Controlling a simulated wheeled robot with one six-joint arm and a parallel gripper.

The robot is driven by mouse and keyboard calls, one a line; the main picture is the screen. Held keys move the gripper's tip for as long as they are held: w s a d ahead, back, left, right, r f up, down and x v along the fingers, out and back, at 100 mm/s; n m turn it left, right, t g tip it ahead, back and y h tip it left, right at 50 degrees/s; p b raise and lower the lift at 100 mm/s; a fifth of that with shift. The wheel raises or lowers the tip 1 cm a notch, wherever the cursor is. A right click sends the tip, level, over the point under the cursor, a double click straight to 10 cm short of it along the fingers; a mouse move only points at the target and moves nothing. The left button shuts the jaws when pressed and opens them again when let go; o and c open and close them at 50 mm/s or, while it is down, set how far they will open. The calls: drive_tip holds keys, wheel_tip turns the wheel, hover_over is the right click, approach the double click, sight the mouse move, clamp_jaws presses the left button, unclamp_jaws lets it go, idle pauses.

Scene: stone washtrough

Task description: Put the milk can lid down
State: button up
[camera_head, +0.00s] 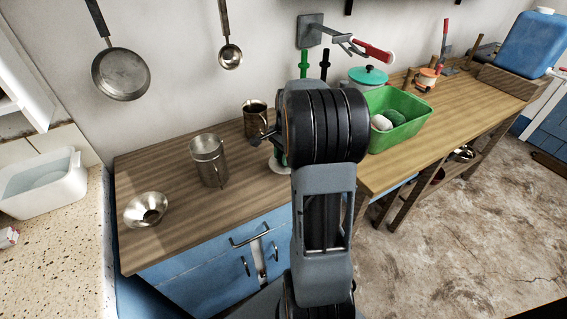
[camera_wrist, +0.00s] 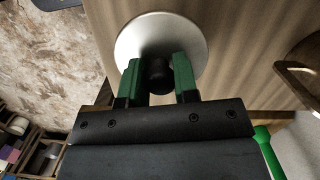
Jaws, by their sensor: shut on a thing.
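The milk can lid is a round pale metal disc (camera_wrist: 140,38) with a dark knob in the wrist view. My gripper (camera_wrist: 158,78) has green fingers on both sides of the knob and is shut on it. In the head view my arm hides most of the gripper and lid; a pale edge of the lid (camera_head: 279,166) shows left of my arm, low over the wooden counter (camera_head: 185,225). I cannot tell if it touches the counter. A tall metal can (camera_head: 209,163) stands upright on the counter, left of the lid.
A metal funnel (camera_head: 146,209) lies at the counter's left end. A dark metal jug (camera_head: 255,119) stands near the wall behind the lid. A green basin (camera_head: 399,118) with rounded items is right of my arm. Counter between can and lid is bare.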

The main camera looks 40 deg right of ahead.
drive_tip(key=shift+w+d+f, duration=0.1)
drive_tip(key=shift+w+f, duration=0.05)
drive_tip(key=shift+f, duration=0.15)
drive_tip(key=shift+w+f, duration=0.1)
drive_tip(key=shift+f, duration=1.45)
drive_tip(key=shift+f, duration=0.1)
drive_tip(key=shift+f+b, duration=0.1)
drive_tip(key=shift+b, duration=0.2)
drive_tip(key=o, duration=0.9)
